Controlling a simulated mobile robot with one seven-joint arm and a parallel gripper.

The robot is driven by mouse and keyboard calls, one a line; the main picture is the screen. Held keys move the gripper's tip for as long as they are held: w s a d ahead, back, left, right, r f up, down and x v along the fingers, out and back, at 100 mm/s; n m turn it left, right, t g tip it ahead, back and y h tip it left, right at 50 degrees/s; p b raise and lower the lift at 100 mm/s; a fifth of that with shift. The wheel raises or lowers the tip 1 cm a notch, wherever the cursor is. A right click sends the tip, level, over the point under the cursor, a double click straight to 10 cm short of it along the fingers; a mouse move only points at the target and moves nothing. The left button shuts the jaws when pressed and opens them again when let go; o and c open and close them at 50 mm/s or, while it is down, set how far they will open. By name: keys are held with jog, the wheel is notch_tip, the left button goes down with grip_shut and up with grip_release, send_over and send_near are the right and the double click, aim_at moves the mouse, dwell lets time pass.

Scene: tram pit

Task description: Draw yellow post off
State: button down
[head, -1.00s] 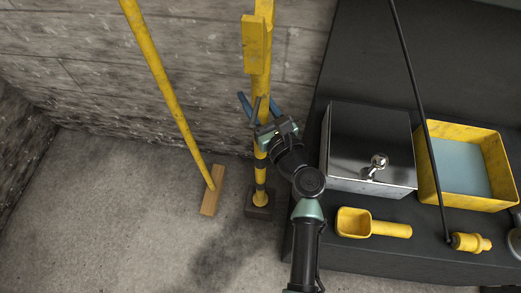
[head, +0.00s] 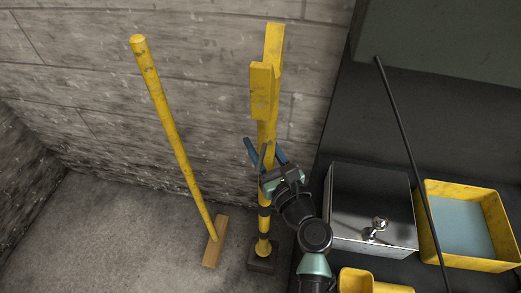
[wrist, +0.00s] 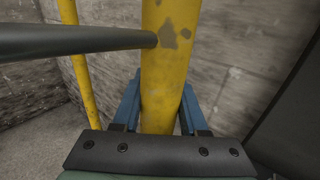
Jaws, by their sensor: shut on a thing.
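The yellow post (head: 267,131) stands upright by the wall in the head view, with a yellow block-like piece near its top and dark bands lower down. Its lower end meets a dark square base (head: 261,262) on the floor. My gripper (head: 265,153) is shut on the post at mid height, above the dark bands. In the wrist view the post (wrist: 167,75) runs between the blue fingers (wrist: 160,112). A dark rod (wrist: 70,40) reaches from the left to the post there. The exact finger contact is partly hidden.
A yellow-handled broom (head: 175,135) leans left of the post, its wooden head (head: 215,242) on the floor. To the right, a dark bench holds a metal box (head: 350,235), a yellow tray (head: 432,190) and a yellow scoop (head: 355,283). A thin black rod (head: 405,140) slants there.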

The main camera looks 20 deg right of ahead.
notch_tip(320, 180, up, 13)
jog(key=p, duration=0.5)
jog(key=shift+p, duration=0.45)
jog(key=shift+f, duration=0.1)
